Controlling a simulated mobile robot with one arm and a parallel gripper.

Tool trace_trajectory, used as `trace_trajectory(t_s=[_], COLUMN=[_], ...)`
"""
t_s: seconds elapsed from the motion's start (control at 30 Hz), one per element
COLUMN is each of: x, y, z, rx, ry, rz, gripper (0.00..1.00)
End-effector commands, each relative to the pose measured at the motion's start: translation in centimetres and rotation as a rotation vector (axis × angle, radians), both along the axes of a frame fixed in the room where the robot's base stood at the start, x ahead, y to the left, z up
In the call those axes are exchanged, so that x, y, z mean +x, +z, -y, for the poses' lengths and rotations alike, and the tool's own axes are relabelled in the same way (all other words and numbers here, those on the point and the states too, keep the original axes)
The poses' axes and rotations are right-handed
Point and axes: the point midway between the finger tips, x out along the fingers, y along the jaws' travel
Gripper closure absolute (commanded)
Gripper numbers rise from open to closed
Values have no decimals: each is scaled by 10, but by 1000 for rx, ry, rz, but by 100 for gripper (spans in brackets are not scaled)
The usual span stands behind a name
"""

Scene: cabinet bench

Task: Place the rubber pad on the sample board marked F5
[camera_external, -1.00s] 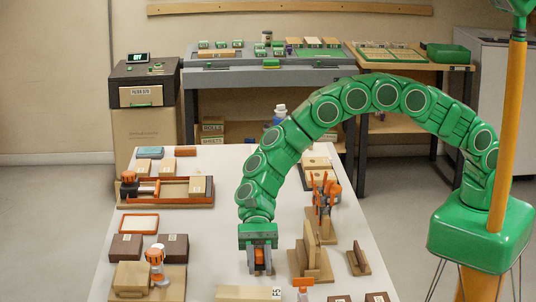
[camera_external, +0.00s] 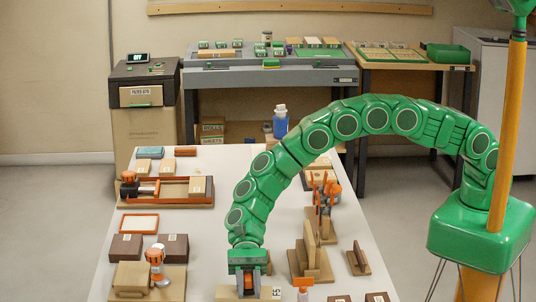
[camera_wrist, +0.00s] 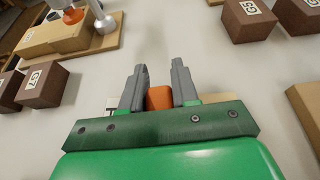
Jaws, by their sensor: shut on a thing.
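An orange block-like thing, seemingly the rubber pad (camera_external: 248,281), is between the fingers of my gripper (camera_external: 248,291). In the wrist view the orange pad (camera_wrist: 159,97) sits between both grey fingers (camera_wrist: 159,84), which are shut on it. The pale wooden sample board (camera_external: 225,293) lies at the table's near edge, its F5 label (camera_external: 277,293) at its right end. My gripper is over the middle of this board and hides part of it. In the wrist view, a bit of the board (camera_wrist: 218,97) shows beside the right finger. Whether the pad touches the board cannot be told.
Upright wooden stands (camera_external: 310,255) and an orange-topped piece (camera_external: 303,284) are right of my gripper. A wooden clamp fixture (camera_external: 135,278) is left. Dark brown blocks (camera_wrist: 42,85) lie around. The table (camera_external: 215,240) between the left fixtures and my gripper is bare.

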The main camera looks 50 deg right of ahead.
Motion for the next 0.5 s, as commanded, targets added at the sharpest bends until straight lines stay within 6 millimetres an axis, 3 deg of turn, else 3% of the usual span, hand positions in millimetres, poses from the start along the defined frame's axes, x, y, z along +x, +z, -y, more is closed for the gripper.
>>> trace_trajectory(t_s=[0.33, 0.37, 0.5], x=[0, 0, 0], y=[-3, -2, -2], z=[0, 0, 0], rx=[0, 0, 0], ry=[0, 0, 0], rz=[0, 0, 0], gripper=[100, 66, 45])
